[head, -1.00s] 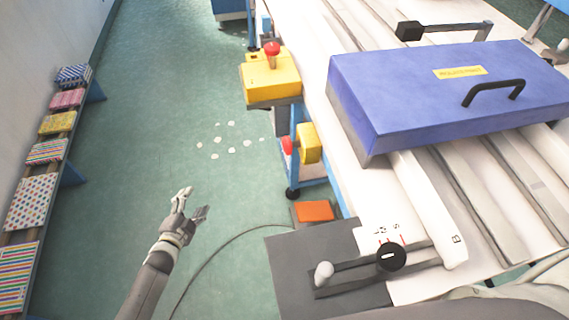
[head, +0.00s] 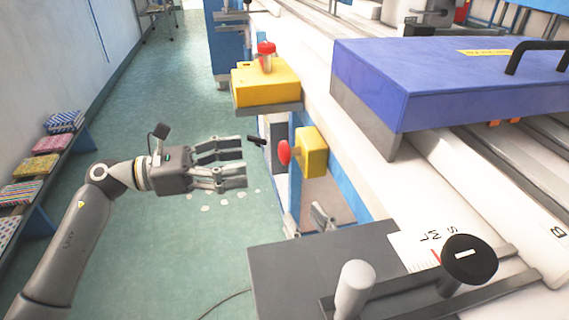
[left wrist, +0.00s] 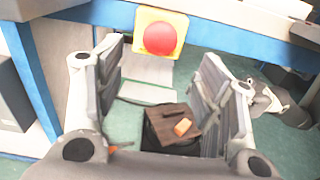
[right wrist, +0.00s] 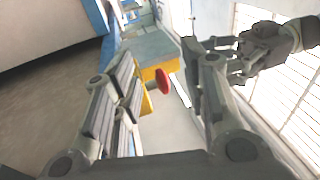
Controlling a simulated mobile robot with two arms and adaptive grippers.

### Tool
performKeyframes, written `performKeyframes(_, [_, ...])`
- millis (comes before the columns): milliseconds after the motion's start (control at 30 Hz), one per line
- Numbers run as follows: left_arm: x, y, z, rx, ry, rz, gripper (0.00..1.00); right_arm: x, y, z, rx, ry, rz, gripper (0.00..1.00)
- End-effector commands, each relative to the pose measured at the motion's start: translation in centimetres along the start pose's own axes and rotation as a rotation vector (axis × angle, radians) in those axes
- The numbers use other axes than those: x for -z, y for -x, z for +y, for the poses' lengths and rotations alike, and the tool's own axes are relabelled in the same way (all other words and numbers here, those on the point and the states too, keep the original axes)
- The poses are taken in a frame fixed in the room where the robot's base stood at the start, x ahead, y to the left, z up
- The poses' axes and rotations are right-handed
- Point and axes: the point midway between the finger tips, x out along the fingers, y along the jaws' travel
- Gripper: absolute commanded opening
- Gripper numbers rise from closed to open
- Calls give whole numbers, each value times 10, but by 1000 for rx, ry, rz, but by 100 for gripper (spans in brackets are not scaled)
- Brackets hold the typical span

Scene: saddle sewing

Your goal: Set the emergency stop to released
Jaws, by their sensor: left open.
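The emergency stop is a red mushroom button (head: 284,152) on a yellow box (head: 313,152) fixed to the machine's side. In the left wrist view the red button (left wrist: 160,38) is face-on, ahead of the fingertips. My left gripper (head: 243,165) is open and empty, left of the button and apart from it. My right gripper (head: 322,216) shows only partly in the head view, behind the grey plate, below the box. In the right wrist view my right gripper (right wrist: 160,75) is open, with the red button (right wrist: 162,82) seen side-on between its fingers, apart from them.
A yellow box (head: 268,88) with a red-topped knob (head: 266,50) sits above the stop. A grey plate (head: 290,262) with a lever and black knob is at the front. A blue cover (head: 440,80) lies right. The floor on the left is clear up to a shelf of fabrics.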

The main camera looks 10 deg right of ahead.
Motion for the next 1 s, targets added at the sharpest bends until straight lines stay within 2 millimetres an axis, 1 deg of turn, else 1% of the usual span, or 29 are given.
performKeyframes(300, [-1, -59, 0, 3, 5, -6, 63, 20, -1, -3, 6, -3, 116, 40])
performKeyframes(400, [-1, -76, 0, 2, 6, -5, 63, 28, 0, -4, 9, -4, 156, 40])
performKeyframes(500, [-1, -88, 0, 1, 6, -5, 63, 34, 0, -5, 10, -5, 190, 40])
performKeyframes(700, [-1, -100, 0, -1, 8, -4, 63, 40, 1, -5, 12, -6, 223, 40])
performKeyframes(933, [-1, -100, 0, -2, 8, -4, 63, 41, 1, -5, 12, -6, 225, 40])
performKeyframes(967, [-1, -100, 0, -2, 8, -4, 62, 41, 1, -5, 12, -6, 225, 40])
performKeyframes(1000, [-1, -100, 0, -2, 8, -4, 56, 41, 1, -5, 12, -6, 225, 40])
